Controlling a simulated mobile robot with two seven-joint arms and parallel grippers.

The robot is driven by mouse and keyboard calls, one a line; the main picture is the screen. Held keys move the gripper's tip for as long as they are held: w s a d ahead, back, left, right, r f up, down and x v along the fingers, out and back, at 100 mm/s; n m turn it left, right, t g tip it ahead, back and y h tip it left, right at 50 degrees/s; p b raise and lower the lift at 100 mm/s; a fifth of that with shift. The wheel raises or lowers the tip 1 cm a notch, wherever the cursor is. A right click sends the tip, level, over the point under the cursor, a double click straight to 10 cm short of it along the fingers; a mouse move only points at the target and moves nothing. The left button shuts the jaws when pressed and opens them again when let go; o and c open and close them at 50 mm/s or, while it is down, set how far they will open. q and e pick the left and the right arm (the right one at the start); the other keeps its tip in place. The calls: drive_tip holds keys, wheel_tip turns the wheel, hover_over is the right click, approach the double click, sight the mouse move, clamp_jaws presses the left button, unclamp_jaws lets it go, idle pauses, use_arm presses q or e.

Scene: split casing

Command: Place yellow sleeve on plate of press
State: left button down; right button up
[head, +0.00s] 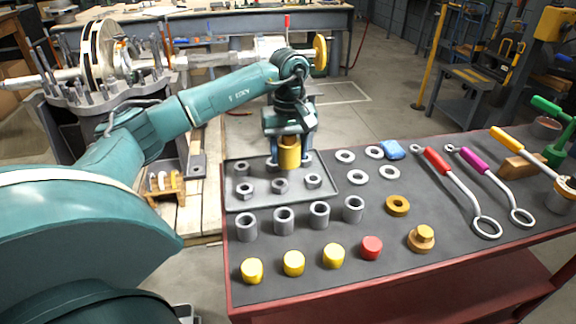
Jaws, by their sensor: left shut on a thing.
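The yellow sleeve (289,156) is upright in my left gripper (288,142), whose fingers are closed on its sides. It is at the back edge of the shallow grey tray; whether it touches the tray or hangs just above it I cannot tell. A green press-like device (556,130) stands at the far right of the table, partly cut off by the frame edge. I cannot clearly make out its plate. My right gripper is out of view.
The grey tray (330,202) holds several nuts. Grey sleeves (284,219), yellow caps (293,262), a red cap (371,247), washers (357,177) and a brass ring (397,205) stand nearby. Long tools with red (437,161) and purple (472,160) handles lie towards the press.

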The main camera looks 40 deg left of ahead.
sight(289, 176)
use_arm(q)
drive_tip(key=shift+f, duration=1.85)
drive_tip(key=c, duration=1.1)
unclamp_jaws()
drive_tip(key=shift+f, duration=0.2)
drive_tip(key=o, duration=0.4)
drive_tip(key=shift+o, duration=0.2)
drive_tip(key=shift+r, duration=0.15)
